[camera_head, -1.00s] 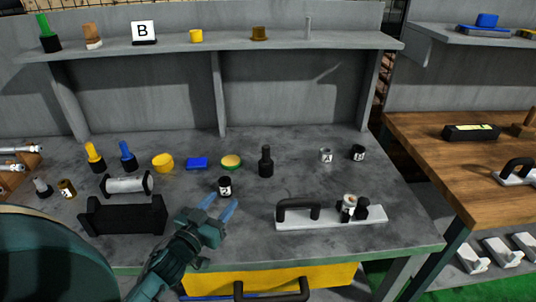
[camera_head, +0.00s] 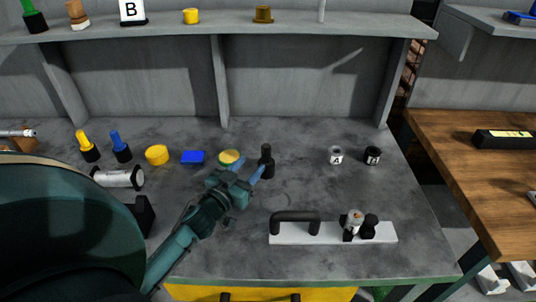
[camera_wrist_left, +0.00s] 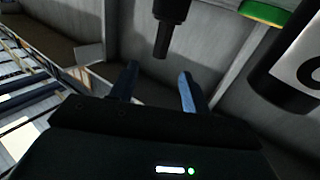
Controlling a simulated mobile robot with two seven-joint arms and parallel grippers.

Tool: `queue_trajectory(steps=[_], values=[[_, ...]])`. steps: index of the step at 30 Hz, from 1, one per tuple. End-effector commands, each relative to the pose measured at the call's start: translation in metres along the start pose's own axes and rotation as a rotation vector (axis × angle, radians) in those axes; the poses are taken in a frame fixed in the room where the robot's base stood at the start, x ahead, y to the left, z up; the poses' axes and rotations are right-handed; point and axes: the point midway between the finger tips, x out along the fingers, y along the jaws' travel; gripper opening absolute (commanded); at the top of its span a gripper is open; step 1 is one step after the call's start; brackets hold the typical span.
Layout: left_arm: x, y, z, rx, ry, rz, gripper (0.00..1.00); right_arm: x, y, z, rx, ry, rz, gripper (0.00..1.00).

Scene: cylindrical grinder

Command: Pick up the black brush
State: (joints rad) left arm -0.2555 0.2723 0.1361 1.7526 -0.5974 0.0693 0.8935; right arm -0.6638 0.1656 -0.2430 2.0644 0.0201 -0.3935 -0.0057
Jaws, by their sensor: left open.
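The black brush (camera_head: 266,161) stands upright near the middle of the grey bench. My left gripper (camera_head: 249,168) is open and empty, just left of the brush in the head view, with one fingertip close to it. In the left wrist view the brush (camera_wrist_left: 171,24) shows at the top, beyond the gap between the two open fingers (camera_wrist_left: 157,80). I cannot tell whether a finger touches it. My right gripper is not in view.
A green-yellow round tin (camera_head: 229,157) sits close behind the gripper. A black labelled pot (camera_wrist_left: 298,72) is close by in the wrist view. A white plate with a black handle (camera_head: 296,217) lies in front.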

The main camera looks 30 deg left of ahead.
Motion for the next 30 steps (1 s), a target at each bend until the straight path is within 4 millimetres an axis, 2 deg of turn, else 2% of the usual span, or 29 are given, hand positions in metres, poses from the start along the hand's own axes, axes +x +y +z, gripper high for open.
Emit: queue_trajectory(steps=[1, 4, 13, 21, 30], values=[[0.011, 0.000, -0.002, 0.001, 0.002, -0.001, 0.47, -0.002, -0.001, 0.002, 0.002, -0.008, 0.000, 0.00], [0.028, 0.000, -0.001, 0.001, 0.001, -0.001, 0.47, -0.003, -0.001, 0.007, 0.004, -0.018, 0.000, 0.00], [0.053, 0.000, -0.001, 0.000, 0.001, -0.001, 0.47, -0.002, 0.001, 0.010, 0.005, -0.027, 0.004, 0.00], [0.091, 0.000, -0.001, 0.000, 0.002, 0.000, 0.47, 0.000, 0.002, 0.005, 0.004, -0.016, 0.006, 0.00], [0.096, 0.000, 0.000, 0.000, 0.000, 0.000, 0.47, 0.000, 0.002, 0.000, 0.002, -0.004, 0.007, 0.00]])
